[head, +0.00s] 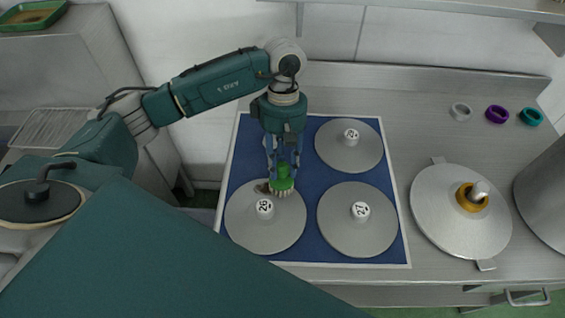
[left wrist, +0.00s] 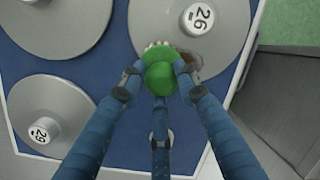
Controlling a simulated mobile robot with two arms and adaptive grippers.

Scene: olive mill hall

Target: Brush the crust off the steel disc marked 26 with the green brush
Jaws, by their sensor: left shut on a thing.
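The steel disc marked 26 (head: 248,236) lies at the front left of the blue mat (head: 312,240). It also shows at the top of the left wrist view (left wrist: 225,25). A brown crust patch (head: 262,187) is on its back rim, partly covered by the brush in the left wrist view. My left gripper (head: 281,172) points down and is shut on the green brush (head: 282,183). The pale bristles are at the disc's back right rim, beside the crust, and seem to touch the disc. The brush head (left wrist: 160,78) hides part of the rim. My right gripper is out of view.
A disc marked 27 (head: 345,235) lies right of disc 26, and another disc (head: 340,155) lies behind. A lid with a yellow ring (head: 440,220), a steel pot (head: 550,195) and small grey, purple (head: 497,114) and teal rings stand at right. My arm hides the mat's back left.

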